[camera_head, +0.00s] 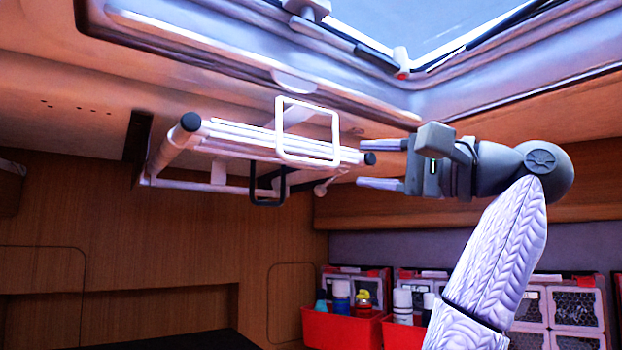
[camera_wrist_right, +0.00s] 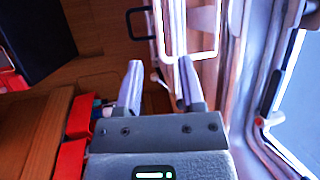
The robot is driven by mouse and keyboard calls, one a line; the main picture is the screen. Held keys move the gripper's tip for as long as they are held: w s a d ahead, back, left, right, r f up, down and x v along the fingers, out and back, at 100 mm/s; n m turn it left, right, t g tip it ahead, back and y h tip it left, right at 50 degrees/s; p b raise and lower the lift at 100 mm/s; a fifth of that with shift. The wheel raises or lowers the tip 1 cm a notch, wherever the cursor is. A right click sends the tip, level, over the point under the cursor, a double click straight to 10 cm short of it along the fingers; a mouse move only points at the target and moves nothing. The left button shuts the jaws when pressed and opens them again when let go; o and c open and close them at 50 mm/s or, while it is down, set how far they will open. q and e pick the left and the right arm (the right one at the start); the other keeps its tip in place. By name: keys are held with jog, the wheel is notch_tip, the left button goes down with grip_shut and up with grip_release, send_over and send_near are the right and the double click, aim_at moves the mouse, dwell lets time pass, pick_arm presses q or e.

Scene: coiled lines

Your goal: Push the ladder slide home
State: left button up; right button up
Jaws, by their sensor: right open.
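The ladder slide (camera_head: 235,143) is a set of pale rails with dark end caps, mounted under the roof hatch. A white rectangular loop (camera_head: 337,132) and a smaller black loop (camera_head: 255,190) are on it. My right gripper (camera_head: 361,164) is open and empty, its fingers pointing left at the slide's right end, around the height of the dark end cap (camera_head: 370,159). In the right wrist view the open fingers (camera_wrist_right: 160,63) point toward the white loop (camera_wrist_right: 191,56) and the black loop (camera_wrist_right: 129,24). Contact cannot be told. My left gripper is out of view.
The hatch frame (camera_head: 190,52) is close above the slide. Wood panelling (camera_head: 120,240) lines the back. The space below the slide looks free.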

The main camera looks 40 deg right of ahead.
aim_at(312, 162)
jog(key=p+x, duration=0.4)
jog(key=x, duration=0.6)
grip_shut()
dwell(1.0)
